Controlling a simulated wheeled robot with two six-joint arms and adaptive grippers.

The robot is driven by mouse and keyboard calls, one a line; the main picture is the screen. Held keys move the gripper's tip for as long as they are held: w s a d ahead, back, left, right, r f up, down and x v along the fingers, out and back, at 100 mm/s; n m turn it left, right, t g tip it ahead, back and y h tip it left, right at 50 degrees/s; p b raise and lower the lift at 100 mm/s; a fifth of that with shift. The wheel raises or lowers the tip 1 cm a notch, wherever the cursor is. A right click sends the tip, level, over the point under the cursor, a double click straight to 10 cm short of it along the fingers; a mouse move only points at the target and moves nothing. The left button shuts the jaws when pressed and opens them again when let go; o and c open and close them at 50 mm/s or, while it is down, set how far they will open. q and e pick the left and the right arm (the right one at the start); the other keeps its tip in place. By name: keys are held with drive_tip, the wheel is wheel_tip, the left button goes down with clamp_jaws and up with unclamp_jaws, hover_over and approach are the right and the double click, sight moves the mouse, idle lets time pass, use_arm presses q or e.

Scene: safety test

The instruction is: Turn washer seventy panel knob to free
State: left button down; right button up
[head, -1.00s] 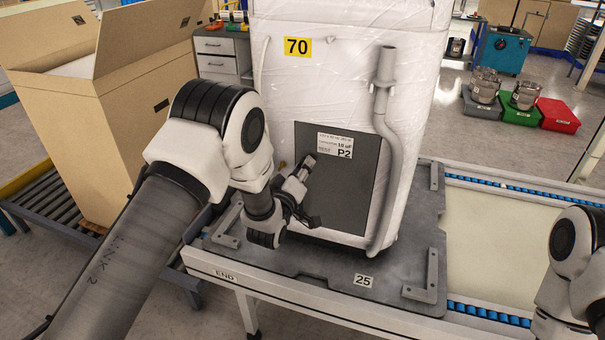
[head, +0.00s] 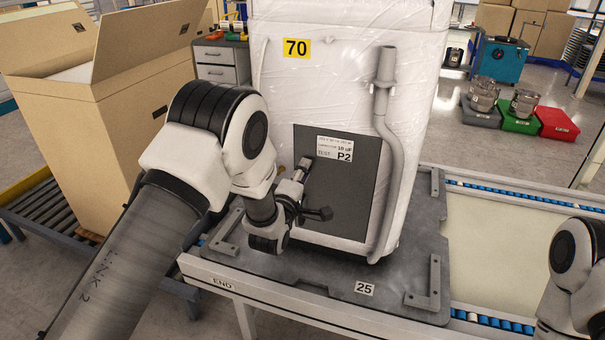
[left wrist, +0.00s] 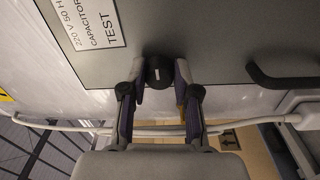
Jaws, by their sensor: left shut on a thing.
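The washer (head: 275,95) is wrapped in white film and bears a yellow 70 label (head: 297,48). Its dark grey panel (head: 350,200) is closed and has a white P2 label (head: 335,149). In the left wrist view, a round black knob (left wrist: 159,72) with a short white mark, nearly level in that picture, sits on the panel (left wrist: 215,45) between my fingertips. My left gripper (head: 312,188) is at the panel's left edge, shut on the knob; it also shows in the left wrist view (left wrist: 160,78). The head view does not show the knob clearly. My right gripper is out of frame.
A grey hose (head: 385,130) runs down the washer's right side. The washer stands on a dark pallet (head: 310,275) with upright brackets, on a roller conveyor (head: 490,190). A large open cardboard box (head: 70,130) stands at left. A black handle (left wrist: 285,78) shows right of the knob.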

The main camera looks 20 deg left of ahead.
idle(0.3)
use_arm(q)
drive_tip(key=c, duration=0.8)
unclamp_jaws()
drive_tip(key=shift+c, duration=0.2)
drive_tip(key=s, duration=1.2)
drive_tip(key=shift+a+f, duration=0.2)
drive_tip(key=shift+f, duration=0.2)
